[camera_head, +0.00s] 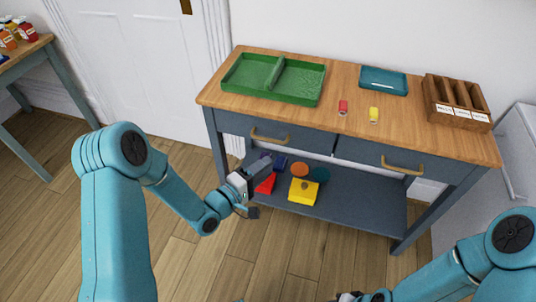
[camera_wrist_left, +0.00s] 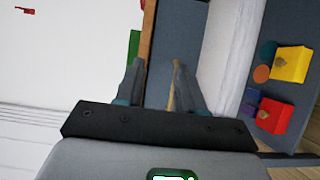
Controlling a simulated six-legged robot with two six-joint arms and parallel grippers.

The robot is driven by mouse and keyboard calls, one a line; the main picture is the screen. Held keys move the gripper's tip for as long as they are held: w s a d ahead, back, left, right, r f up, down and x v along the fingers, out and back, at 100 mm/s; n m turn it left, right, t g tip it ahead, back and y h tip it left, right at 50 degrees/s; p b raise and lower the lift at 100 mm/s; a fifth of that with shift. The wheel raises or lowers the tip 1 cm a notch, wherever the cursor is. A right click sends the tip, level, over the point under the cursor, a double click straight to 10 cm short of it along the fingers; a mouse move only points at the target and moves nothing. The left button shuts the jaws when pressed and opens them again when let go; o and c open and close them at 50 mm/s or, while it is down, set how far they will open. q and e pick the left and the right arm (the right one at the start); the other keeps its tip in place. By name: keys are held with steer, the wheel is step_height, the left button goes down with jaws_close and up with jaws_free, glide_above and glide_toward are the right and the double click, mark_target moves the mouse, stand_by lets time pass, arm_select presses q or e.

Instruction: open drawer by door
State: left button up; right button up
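The cabinet has two blue-grey drawers under a wooden top. The left drawer (camera_head: 310,138), nearer the white door, looks shut and has a brass handle (camera_head: 271,138). The right drawer (camera_head: 365,155) also looks shut, with its own brass handle (camera_head: 402,168). My left gripper (camera_head: 262,167) is in front of and below the left handle in the head view. In the left wrist view its fingers (camera_wrist_left: 158,82) are apart, with the drawer front (camera_wrist_left: 160,62) beyond and a sliver of brass handle (camera_wrist_left: 171,98) between them. My right gripper (camera_head: 349,297) barely shows at the bottom edge.
On the top (camera_head: 345,135) are a green tray (camera_head: 240,78), a teal tray (camera_head: 384,80), a wooden sorter (camera_head: 436,92) and small red and yellow items. The lower shelf (camera_head: 350,208) holds a yellow box (camera_head: 303,193) and other coloured items. The white door (camera_head: 140,60) is at left.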

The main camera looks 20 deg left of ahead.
arm_select(q)
steer(key=w+a+f+t+b, duration=0.1)
steer(key=a+f+t+b, duration=0.1)
steer(key=a+f+b, duration=0.35)
steer(key=b, duration=0.4)
glide_toward(268, 139)
steer(key=shift+t+y, duration=0.3)
steer(key=x, duration=0.3)
steer(key=b+x, duration=0.1)
steer(key=x, duration=0.6)
steer(key=shift+d+f, duration=0.15)
steer(key=shift+f, duration=0.25)
arm_select(e)
step_height(268, 139, down, 14)
arm_select(q)
jaws_close()
